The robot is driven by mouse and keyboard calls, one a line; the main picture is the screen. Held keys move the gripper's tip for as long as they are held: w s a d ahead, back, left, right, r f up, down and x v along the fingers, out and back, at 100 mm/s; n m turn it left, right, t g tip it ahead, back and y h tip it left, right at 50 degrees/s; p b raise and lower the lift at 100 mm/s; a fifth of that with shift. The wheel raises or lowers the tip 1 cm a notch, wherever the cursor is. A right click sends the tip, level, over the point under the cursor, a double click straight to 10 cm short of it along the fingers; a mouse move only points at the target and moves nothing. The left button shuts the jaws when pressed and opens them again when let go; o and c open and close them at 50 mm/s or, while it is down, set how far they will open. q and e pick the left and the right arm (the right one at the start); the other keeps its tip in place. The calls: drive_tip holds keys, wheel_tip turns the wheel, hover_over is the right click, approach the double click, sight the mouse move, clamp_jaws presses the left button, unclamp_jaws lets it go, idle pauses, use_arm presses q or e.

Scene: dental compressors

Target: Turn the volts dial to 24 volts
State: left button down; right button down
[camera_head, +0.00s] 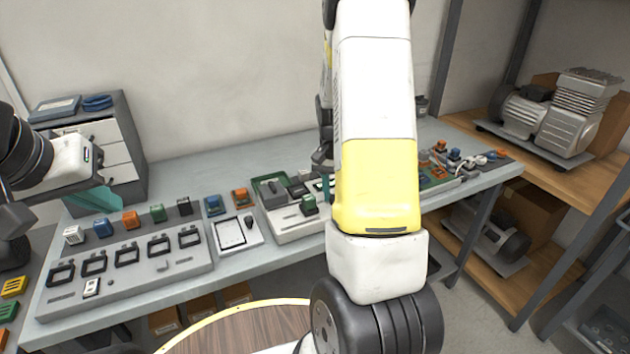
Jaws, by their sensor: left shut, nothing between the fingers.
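I cannot make out a volts dial or its markings. A white-grey device (290,228) with a dark green panel and a green block sits mid-table, partly hidden behind my right arm. My left gripper (97,200) comes in from the left with teal fingers. It is shut and empty above the back left of the table, near the row of colored blocks. My right arm fills the middle of the view. Its gripper (326,183) is mostly hidden behind the arm, near the device, and its fingers cannot be read.
A long grey panel (130,272) with several black frames lies at the table's left front. A small white plate (236,232) lies beside it. A drawer cabinet (137,160) stands at the back left. Compressors (565,120) sit on wooden shelves at right. A round wooden top (240,330) is in front.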

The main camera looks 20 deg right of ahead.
drive_tip(key=c, duration=1.1)
unclamp_jaws()
drive_tip(key=shift+w+a+r, duration=0.1)
drive_tip(key=shift+r, duration=1.85)
drive_tip(key=shift+w+a+r, duration=0.1)
drive_tip(key=shift+r, duration=1.85)
